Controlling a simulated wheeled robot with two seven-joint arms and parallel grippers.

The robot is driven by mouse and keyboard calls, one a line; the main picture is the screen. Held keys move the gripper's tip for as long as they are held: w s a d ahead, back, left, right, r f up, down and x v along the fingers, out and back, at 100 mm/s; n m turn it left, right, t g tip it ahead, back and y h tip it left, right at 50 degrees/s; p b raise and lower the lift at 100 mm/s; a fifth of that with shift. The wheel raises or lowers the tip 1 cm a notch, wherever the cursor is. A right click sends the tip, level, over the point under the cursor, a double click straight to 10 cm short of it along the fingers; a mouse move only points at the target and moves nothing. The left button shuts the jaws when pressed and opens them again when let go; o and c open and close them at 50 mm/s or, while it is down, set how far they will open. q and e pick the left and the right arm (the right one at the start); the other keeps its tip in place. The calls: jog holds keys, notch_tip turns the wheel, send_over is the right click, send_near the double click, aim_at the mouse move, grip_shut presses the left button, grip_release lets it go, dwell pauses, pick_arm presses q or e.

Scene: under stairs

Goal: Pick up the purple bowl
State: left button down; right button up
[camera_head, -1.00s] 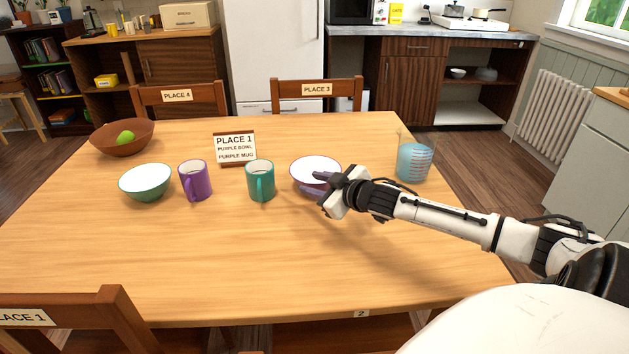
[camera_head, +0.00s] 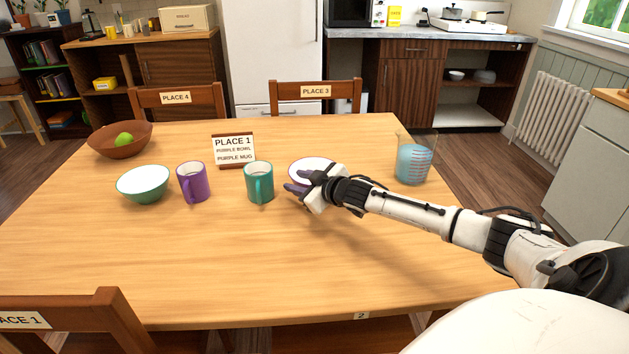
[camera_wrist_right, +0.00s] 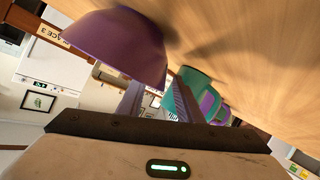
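The purple bowl (camera_head: 308,166) with a white inside stands upright on the wooden table, right of the teal mug (camera_head: 259,183). My right gripper (camera_head: 296,184) is at its near side and hides part of its front. In the right wrist view the purple bowl (camera_wrist_right: 115,42) fills the upper left, very close to the fingers. The right gripper (camera_wrist_right: 158,98) is open there, with a gap showing between its two fingers. I cannot tell whether a finger touches the bowl. My left gripper is not in view.
A purple mug (camera_head: 193,181) and a green bowl (camera_head: 143,184) stand further left. A measuring jug (camera_head: 413,162) with blue liquid stands to the right. A place sign (camera_head: 234,150) stands behind the mugs, and a brown bowl (camera_head: 120,140) at far left. The table front is clear.

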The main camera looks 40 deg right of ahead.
grip_shut()
jog(key=shift+r, duration=0.1)
notch_tip(320, 180, up, 10)
jog(key=p, duration=0.1)
jog(key=shift+p, duration=0.35)
dwell(1.9)
